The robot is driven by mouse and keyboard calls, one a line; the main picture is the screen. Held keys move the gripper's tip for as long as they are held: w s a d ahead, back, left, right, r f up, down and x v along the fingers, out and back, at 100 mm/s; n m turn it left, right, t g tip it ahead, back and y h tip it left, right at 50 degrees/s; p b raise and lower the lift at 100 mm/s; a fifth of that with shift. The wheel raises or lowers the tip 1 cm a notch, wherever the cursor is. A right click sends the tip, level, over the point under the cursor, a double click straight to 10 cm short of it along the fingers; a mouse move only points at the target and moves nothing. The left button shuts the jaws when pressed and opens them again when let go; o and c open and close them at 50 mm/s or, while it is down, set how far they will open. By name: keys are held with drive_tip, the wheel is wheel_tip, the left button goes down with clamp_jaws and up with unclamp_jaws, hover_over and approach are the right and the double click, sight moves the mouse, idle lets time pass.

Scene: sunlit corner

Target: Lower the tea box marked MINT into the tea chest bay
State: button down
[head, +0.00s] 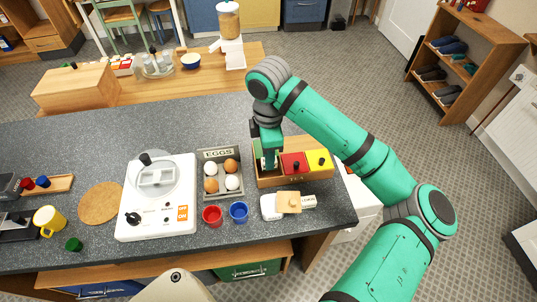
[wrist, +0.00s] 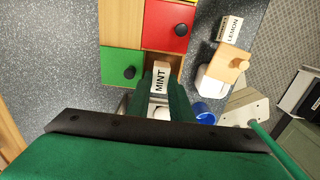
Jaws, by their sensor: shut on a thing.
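My gripper (wrist: 163,98) points down, shut on the white tea box marked MINT (wrist: 160,77). In the head view my gripper (head: 269,162) is over the left end of the wooden tea chest (head: 295,180), and mostly hides the box. The chest shows a red lid (head: 293,163), a yellow lid (head: 318,160) and a green lid (wrist: 121,67), each with a black knob. In the wrist view the box lines up with an uncovered bay beside the green lid and below the red one. I cannot tell how deep the box is in it.
A box marked LEMON (wrist: 231,29) lies near a white jar with a wooden knobbed lid (head: 288,201), in front of the chest. A red cup (head: 212,215) and a blue cup (head: 239,211) stand nearby. An egg tray (head: 220,153) is close on the left.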

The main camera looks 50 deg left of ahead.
drive_tip(key=shift+f, duration=0.95)
idle(0.6)
drive_tip(key=c, duration=1.5)
unclamp_jaws()
wheel_tip(320, 180, up, 10)
drive_tip(key=shift+w+r, duration=0.1)
drive_tip(key=shift+r, duration=0.3)
